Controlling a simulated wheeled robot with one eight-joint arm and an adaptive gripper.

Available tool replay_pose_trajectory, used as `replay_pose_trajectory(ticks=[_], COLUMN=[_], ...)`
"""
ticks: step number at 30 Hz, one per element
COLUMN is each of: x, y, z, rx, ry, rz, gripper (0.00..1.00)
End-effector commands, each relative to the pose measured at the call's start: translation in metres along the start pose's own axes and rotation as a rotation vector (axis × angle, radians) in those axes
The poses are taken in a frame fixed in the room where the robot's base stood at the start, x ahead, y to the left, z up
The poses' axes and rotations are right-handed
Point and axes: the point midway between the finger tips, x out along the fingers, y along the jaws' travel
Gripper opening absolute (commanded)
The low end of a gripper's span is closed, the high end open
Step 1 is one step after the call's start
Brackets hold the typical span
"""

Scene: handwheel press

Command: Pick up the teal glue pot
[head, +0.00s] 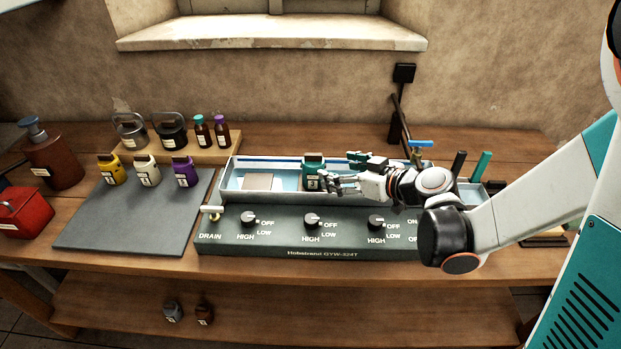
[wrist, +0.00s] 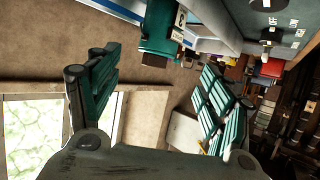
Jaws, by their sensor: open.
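The teal glue pot (head: 312,178) stands upright in the water trough (head: 231,186) of the grey heating unit (head: 330,245). In the wrist view the pot (wrist: 160,35) shows between and beyond the fingertips, cut off by the top edge, with part of its white label visible. My gripper (head: 346,170) is just right of the pot in the head view, with its fingers pointing left towards it. It is open and empty in the wrist view (wrist: 160,62). Whether a finger touches the pot, I cannot tell.
Yellow (head: 110,170), white (head: 147,171) and purple (head: 184,172) pots stand on a grey mat (head: 130,228) at left. A wooden riser (head: 222,153) with cans and bottles is behind. A blue-handled tap (head: 421,143) rises behind my gripper. The mat's front is clear.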

Motion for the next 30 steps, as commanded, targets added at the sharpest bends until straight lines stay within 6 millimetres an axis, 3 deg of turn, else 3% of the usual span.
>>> replay_pose_trajectory(ticks=[6, 17, 25, 30], x=[0.042, 0.066, 0.104, 0.111], y=[0.0, 0.001, 0.002, 0.003], z=[0.002, 0.0, -0.002, -0.004], rx=[0.0, 0.001, 0.001, 0.001], ry=[-0.001, -0.001, -0.001, -0.001], rz=[-0.002, 0.0, -0.002, 0.001], gripper=[0.73, 0.73, 0.73, 0.73])
